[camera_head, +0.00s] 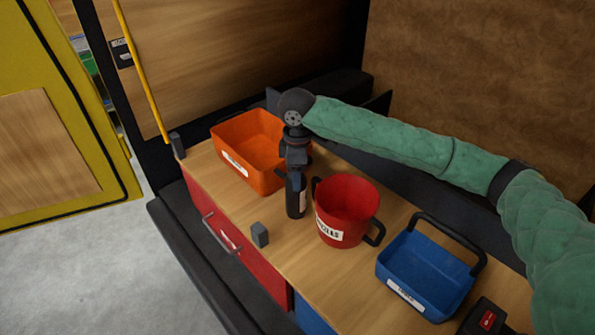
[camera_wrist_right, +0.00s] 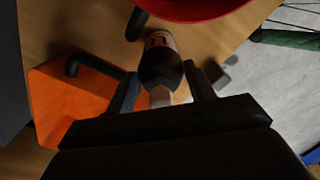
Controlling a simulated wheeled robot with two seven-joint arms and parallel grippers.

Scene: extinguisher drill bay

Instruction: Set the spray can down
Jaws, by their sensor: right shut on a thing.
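The spray can (camera_head: 296,196) is dark with a pale label and is upright. My right gripper (camera_head: 294,172) is shut on its upper part from above. In the right wrist view the can (camera_wrist_right: 161,62) stands out between the two dark fingers of the gripper (camera_wrist_right: 162,90). The can is over the wooden worktop (camera_head: 276,210), between the orange bin and the red pot; I cannot tell whether its base touches the wood. My left gripper is not in view.
The orange bin (camera_head: 229,162) is behind and left of the can, and the red two-handled pot (camera_head: 344,208) is close on its right. A small grey block (camera_head: 260,234) sits near the front edge. A blue handled basket (camera_head: 421,279) stands further right.

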